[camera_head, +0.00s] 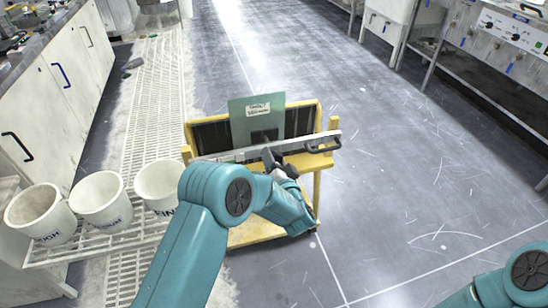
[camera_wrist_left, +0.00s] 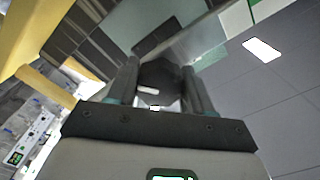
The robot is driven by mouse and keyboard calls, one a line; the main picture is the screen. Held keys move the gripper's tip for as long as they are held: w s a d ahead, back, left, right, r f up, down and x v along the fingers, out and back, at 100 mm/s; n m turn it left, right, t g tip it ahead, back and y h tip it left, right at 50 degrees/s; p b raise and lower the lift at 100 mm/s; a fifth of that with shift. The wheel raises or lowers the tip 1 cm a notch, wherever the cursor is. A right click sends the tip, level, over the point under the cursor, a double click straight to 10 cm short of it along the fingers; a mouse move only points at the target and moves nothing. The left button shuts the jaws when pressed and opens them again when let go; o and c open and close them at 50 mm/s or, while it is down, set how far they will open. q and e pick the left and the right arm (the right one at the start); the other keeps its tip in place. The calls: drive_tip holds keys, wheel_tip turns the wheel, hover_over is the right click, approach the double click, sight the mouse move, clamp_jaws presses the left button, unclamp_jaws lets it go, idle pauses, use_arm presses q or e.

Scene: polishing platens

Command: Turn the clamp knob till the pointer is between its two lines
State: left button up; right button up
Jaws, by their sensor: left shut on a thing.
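My left gripper (camera_head: 276,168) is at the front of the yellow stand (camera_head: 316,192), at the middle of a grey clamp bar (camera_head: 225,156). The left wrist view shows its two dark fingers on either side of a dark faceted clamp knob (camera_wrist_left: 160,76), shut on it. A small pale mark shows on the knob's near face; I cannot tell whether it is the pointer. The two lines cannot be made out. In the head view my arm and gripper hide most of the knob. My right gripper is out of view; only part of that arm shows at lower right.
A green plate (camera_head: 241,112) with a white label stands upright behind the bar. A dark handle (camera_head: 323,145) is at the bar's right end. Several white buckets (camera_head: 100,203) stand on a slatted rack at left. The floor at right is clear.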

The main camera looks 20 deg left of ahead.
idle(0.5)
use_arm(q)
drive_tip(key=o, duration=1)
drive_tip(key=shift+s, duration=0.1)
drive_tip(key=p+v, duration=0.1)
drive_tip(key=v, duration=1.5)
drive_tip(key=shift+d+p, duration=0.1)
drive_tip(key=shift+p, duration=0.3)
